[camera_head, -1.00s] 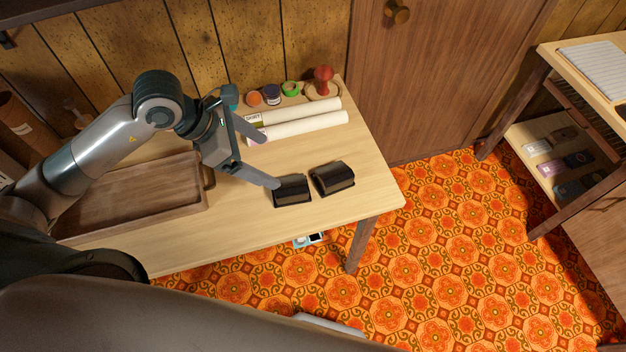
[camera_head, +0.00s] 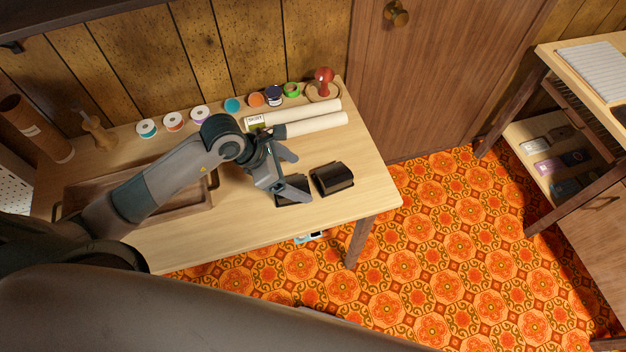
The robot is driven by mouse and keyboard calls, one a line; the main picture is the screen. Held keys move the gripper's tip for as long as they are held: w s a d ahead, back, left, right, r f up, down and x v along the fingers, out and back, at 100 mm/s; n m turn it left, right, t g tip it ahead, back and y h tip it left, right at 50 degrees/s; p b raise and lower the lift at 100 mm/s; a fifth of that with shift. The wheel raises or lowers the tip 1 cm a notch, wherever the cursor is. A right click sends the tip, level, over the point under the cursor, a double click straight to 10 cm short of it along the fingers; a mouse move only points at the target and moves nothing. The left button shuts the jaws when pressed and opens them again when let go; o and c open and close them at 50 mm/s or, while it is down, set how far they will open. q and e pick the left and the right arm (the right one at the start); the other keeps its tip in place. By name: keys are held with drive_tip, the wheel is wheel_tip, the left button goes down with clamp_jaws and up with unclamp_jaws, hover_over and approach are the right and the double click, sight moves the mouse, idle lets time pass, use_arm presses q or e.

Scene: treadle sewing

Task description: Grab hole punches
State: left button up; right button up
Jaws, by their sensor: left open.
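Two black hole punches lie side by side near the right front of the wooden table. The right hole punch (camera_head: 332,178) is in full view. The left hole punch (camera_head: 291,202) is partly hidden behind my left gripper. My left gripper (camera_head: 300,172) is open and empty, with one finger over the left punch and the other farther back toward the paper rolls. I cannot tell whether the near finger touches the punch. My right gripper is not in view.
A wooden tray (camera_head: 72,190) with handles lies left, under my arm. Paper rolls (camera_head: 318,125), tape rolls and a red-knobbed stamp (camera_head: 323,84) line the back. The table (camera_head: 350,215) is bare at front right. A shelf unit (camera_head: 553,140) stands right.

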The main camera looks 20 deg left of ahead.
sight(307, 178)
use_arm(q)
drive_tip(key=shift+w+d+f, duration=0.1)
drive_tip(key=shift+f, duration=0.05)
drive_tip(key=shift+w+d+f+p, duration=0.2)
drive_tip(key=shift+d+f+p, duration=0.1)
drive_tip(key=shift+p, duration=0.15)
drive_tip(key=p+x, duration=0.1)
drive_tip(key=x, duration=0.2)
drive_tip(key=shift+w, duration=0.1)
drive_tip(key=shift+w+d+f, duration=0.2)
drive_tip(key=shift+d+f, duration=0.05)
drive_tip(key=shift+f, duration=0.25)
drive_tip(key=shift+r, duration=0.1)
drive_tip(key=c, duration=1.8)
drive_tip(key=shift+r, duration=0.15)
